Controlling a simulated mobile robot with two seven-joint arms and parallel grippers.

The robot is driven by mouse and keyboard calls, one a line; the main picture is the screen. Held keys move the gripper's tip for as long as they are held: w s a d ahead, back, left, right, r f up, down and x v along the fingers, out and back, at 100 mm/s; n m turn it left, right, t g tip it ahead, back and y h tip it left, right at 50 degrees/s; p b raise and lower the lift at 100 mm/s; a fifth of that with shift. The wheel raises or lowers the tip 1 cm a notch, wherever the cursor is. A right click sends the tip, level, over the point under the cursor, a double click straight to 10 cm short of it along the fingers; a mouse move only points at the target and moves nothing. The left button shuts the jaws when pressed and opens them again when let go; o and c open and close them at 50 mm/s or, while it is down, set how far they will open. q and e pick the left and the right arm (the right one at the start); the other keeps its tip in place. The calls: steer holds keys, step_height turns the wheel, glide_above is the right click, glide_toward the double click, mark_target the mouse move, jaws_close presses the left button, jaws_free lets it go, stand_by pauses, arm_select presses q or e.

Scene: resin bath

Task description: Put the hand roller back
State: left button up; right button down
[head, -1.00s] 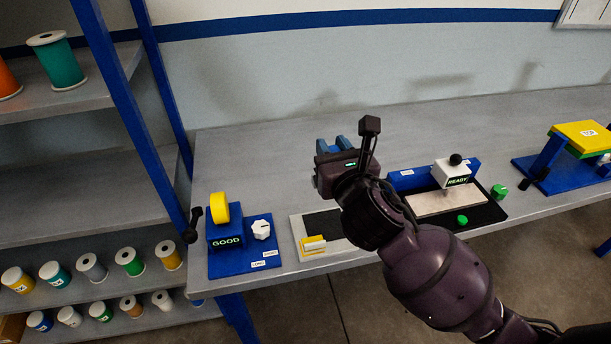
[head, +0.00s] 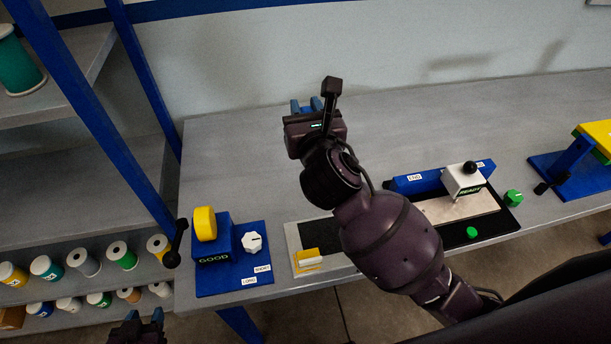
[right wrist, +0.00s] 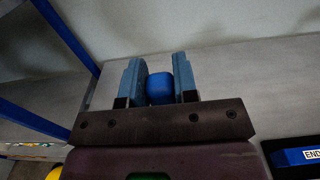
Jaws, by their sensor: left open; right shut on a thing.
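My right gripper (head: 308,106) is over the back left part of the bench, seen from behind. In the right wrist view its fingers (right wrist: 159,82) are shut on a rounded blue piece, which I take to be the handle of the hand roller (right wrist: 159,88). The rest of the roller is hidden. My left gripper (head: 140,322) shows at the bottom left edge of the head view, dark, open and low in front of the bench.
A blue device marked GOOD (head: 213,250) with a black crank stands at the bench's left end. A device marked READY (head: 464,181) is right of my arm. A spool rack (head: 60,155) stands left. The bench top (head: 235,150) is clear around my right gripper.

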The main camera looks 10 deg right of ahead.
step_height(320, 180, down, 17)
steer(key=b, duration=0.4)
steer(key=shift+b, duration=0.4)
steer(key=shift+w, duration=0.1)
steer(key=shift+f, duration=0.1)
steer(key=c, duration=1)
jaws_free()
steer(key=shift+o, duration=0.6)
